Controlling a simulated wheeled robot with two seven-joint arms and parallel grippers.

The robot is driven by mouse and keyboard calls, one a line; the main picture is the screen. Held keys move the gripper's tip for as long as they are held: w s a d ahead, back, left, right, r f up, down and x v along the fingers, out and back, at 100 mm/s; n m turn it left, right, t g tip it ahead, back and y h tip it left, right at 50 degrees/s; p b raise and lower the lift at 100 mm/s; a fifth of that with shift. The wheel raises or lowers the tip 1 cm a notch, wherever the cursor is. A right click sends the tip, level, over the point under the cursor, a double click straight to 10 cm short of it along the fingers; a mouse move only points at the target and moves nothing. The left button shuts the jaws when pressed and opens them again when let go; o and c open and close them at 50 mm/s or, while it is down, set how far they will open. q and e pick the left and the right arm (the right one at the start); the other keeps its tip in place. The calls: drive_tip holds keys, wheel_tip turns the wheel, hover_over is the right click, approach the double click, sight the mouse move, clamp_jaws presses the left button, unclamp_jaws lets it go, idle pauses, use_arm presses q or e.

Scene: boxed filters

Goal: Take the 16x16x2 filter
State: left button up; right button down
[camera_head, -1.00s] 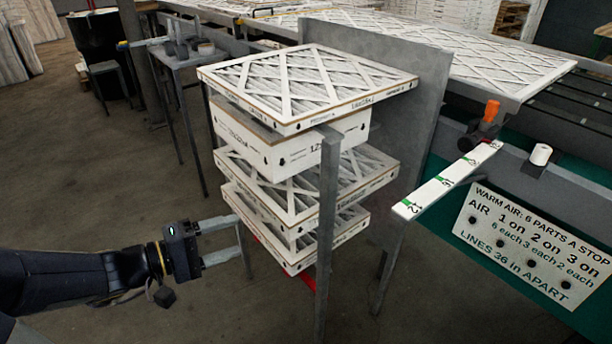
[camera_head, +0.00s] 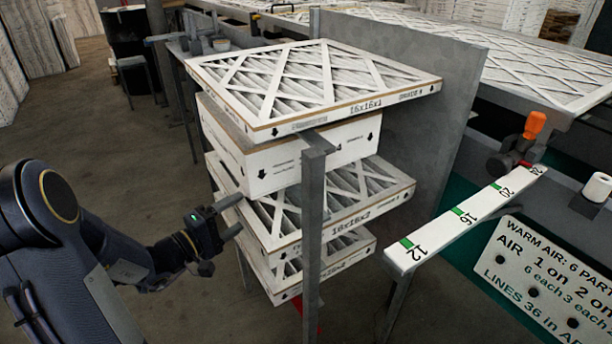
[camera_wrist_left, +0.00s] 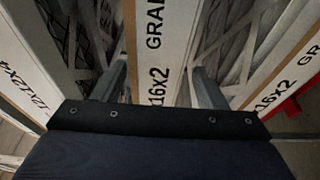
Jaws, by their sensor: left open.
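The 16x16x2 filter (camera_head: 355,219) is a white-framed pleated panel, third from the top in a stack. Its left side is partly hidden by my arm and its front by a grey post. My left gripper (camera_head: 232,216) is open at the left side of the stack, level with this filter. In the left wrist view, the fingers (camera_wrist_left: 158,88) lie on either side of a filter edge (camera_wrist_left: 160,45) marked "16x2"; I cannot tell whether they touch it. A lower filter (camera_head: 345,262), its label ending in "x2", also shows in the left wrist view (camera_wrist_left: 278,85).
A 16x16x1 filter (camera_head: 390,96) tops the stack, over a white box (camera_head: 270,168) marked 12x12x4 in the wrist view. A grey post (camera_head: 313,240) stands in front and a grey panel (camera_head: 440,150) behind. A white ruler (camera_head: 465,218) and a sign (camera_head: 540,285) are at right.

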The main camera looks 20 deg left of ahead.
sight(251, 204)
use_arm(q)
drive_tip(key=x, duration=0.5)
drive_tip(key=shift+a, duration=0.1)
drive_tip(key=c, duration=1.2)
